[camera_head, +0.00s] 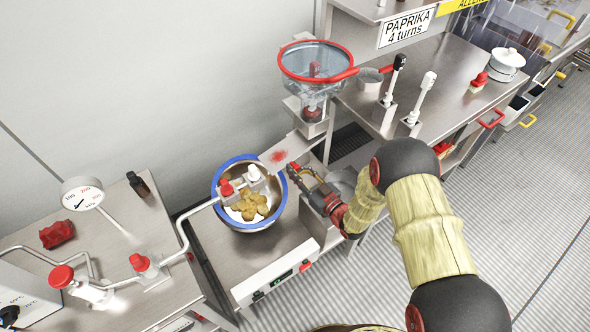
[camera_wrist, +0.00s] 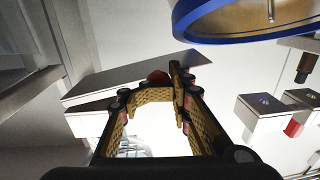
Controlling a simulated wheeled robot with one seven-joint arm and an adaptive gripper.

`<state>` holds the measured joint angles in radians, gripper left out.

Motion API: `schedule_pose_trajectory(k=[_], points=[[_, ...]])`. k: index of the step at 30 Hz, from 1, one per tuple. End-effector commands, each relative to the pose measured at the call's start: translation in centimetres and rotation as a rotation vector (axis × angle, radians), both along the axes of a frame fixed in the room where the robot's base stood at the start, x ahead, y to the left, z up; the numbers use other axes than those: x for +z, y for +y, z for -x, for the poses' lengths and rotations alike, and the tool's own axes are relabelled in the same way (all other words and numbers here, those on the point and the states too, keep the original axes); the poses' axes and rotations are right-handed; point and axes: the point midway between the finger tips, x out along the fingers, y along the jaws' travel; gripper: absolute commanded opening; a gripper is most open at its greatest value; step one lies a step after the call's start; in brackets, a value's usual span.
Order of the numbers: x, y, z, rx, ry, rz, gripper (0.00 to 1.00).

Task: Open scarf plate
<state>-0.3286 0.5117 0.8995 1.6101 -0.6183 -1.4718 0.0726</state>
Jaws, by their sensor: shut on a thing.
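The scarf plate appears to be the flat metal plate (camera_head: 273,158) below the hopper, with red powder on top. It reaches over the right rim of the steel bowl (camera_head: 222,182), which has a blue rim and holds several yellow-brown pieces. My gripper (camera_head: 297,171) is at the plate's near right edge, shut on a small red knob (camera_head: 294,166). In the wrist view my gripper's fingers (camera_wrist: 156,88) close around the red knob (camera_wrist: 157,76) beside the plate (camera_wrist: 95,93). The fingers hide most of the knob.
A clear hopper (camera_head: 316,88) with a red rim stands above and behind the plate. A counter (camera_head: 440,75) with dispensers is at right.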

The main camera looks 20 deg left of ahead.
Motion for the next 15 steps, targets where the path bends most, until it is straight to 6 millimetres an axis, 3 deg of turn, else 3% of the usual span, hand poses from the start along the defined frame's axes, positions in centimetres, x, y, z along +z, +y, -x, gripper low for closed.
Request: schedule_pose_trajectory(k=[1, 5, 15], points=[[0.46, -0.77, -0.90, 0.002, -0.012, -0.004, 0.00], [0.48, -1.37, -0.83, 0.039, -0.012, -0.003, 0.00], [0.63, -1.48, -0.85, 0.051, -0.014, -0.002, 0.00]])
